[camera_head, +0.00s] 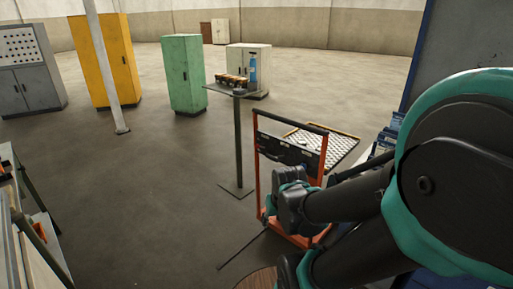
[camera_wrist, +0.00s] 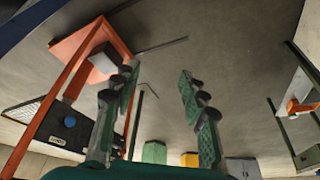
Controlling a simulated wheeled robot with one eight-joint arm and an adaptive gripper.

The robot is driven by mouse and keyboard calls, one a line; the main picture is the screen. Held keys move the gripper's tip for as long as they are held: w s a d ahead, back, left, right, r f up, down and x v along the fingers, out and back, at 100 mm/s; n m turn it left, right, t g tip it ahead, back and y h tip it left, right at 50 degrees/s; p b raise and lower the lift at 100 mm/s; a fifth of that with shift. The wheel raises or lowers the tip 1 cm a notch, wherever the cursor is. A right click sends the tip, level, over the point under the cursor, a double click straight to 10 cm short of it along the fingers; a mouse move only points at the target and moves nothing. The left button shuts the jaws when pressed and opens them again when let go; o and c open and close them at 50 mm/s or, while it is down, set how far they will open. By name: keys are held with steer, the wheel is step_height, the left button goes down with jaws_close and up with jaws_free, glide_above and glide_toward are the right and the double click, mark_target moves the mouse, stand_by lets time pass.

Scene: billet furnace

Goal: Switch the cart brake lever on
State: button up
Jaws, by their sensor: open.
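The cart (camera_head: 257,165) has an orange upright frame, a black top bar and a dark panel (camera_head: 287,152). In the wrist view its orange frame (camera_wrist: 52,118) fills the left side, and the dark panel carries a round blue knob (camera_wrist: 69,122). A thin dark rod (camera_head: 242,249) runs out low from the cart over the floor; it also shows in the wrist view (camera_wrist: 162,45). I cannot tell which part is the brake lever. My gripper (camera_wrist: 158,80) is open, with nothing between its fingers, beside the cart frame. My arm hides part of the cart in the head view.
A small stand (camera_head: 238,140) holding a blue bottle (camera_head: 252,69) is just behind the cart. Green (camera_head: 184,75) and yellow (camera_head: 118,62) cabinets and a pole (camera_head: 103,70) stand farther back. A workbench (camera_head: 38,245) is at lower left. The floor between is clear.

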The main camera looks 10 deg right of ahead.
steer(key=shift+w+r, duration=0.1)
steer(key=shift+w, duration=0.05)
steer(key=shift+c, duration=1.2)
steer(key=w+r, duration=0.1)
steer(key=w, duration=0.1)
steer(key=w+r+m, duration=0.1)
steer(key=w, duration=0.1)
steer(key=w+m, duration=0.1)
steer(key=w, duration=0.1)
steer(key=shift+d+r, duration=0.2)
steer(key=shift+r, duration=0.2)
jaws_close()
steer(key=w+d+r+m, duration=0.2)
steer(key=w+d+m, duration=0.2)
steer(key=w, duration=0.9)
steer(key=w+d+r+m+t+y, duration=0.1)
steer(key=w+d+r+m, duration=0.2)
steer(key=w, duration=1)
steer(key=w+d+r+m+t, duration=0.1)
steer(key=w+d+r+m, duration=0.2)
steer(key=w, duration=1)
steer(key=d+m, duration=0.2)
steer(key=m, duration=0.3)
steer(key=shift+w, duration=0.35)
